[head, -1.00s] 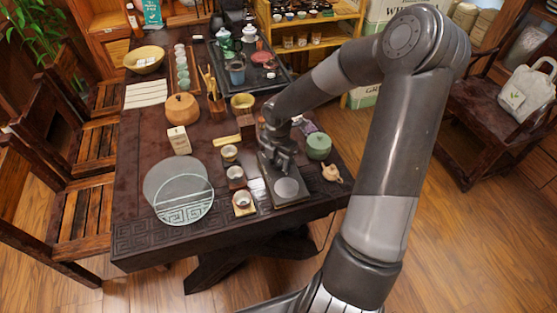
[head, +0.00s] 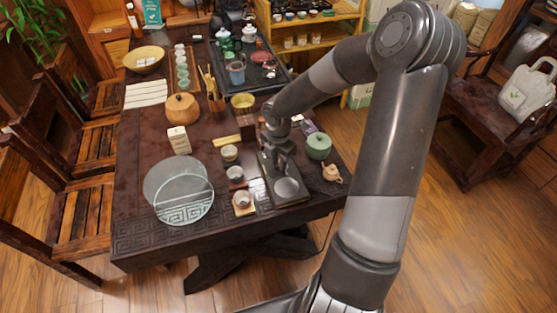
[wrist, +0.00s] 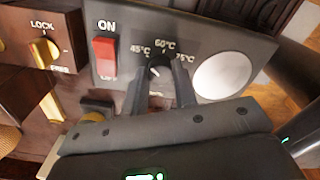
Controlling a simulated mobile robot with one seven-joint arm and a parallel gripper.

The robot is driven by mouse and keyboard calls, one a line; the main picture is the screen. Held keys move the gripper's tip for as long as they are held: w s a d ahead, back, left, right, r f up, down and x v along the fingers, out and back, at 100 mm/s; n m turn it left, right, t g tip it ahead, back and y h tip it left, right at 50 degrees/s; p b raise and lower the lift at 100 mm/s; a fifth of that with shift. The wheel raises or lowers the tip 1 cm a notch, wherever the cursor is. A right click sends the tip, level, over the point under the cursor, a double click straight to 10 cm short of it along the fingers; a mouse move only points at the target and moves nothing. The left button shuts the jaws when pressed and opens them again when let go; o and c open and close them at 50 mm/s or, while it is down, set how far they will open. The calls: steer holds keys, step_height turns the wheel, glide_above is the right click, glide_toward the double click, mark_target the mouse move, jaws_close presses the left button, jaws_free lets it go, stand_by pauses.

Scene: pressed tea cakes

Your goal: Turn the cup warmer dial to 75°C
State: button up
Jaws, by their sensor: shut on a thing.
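The cup warmer (head: 292,200) is a dark slab with a round pale plate, near the table's front right edge. In the wrist view, its dark panel (wrist: 125,28) carries a red ON switch (wrist: 104,52), a dial (wrist: 158,72) and a light round plate (wrist: 222,75). The labels 45°C, 60°C and 75°C run left to right above the dial. My gripper (wrist: 159,85) is shut on the dial, one finger on each side. A white mark shows on the dial, but its exact setting is unclear. In the head view my gripper (head: 279,168) is over the warmer's back part.
Small cups (head: 236,174) stand left of the warmer. A green lidded jar (head: 318,146) and a small clay teapot (head: 332,173) stand to its right. A brown box with a yellow LOCK knob (wrist: 42,50) is left of the panel in the wrist view.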

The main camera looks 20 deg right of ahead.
steer(key=m, duration=1)
steer(key=shift+m, duration=0.3)
steer(key=m, duration=0.5)
steer(key=shift+m, duration=0.3)
steer(key=m, duration=0.5)
steer(key=shift+m, duration=0.3)
steer(key=shift+a, duration=0.1)
steer(key=o, duration=1)
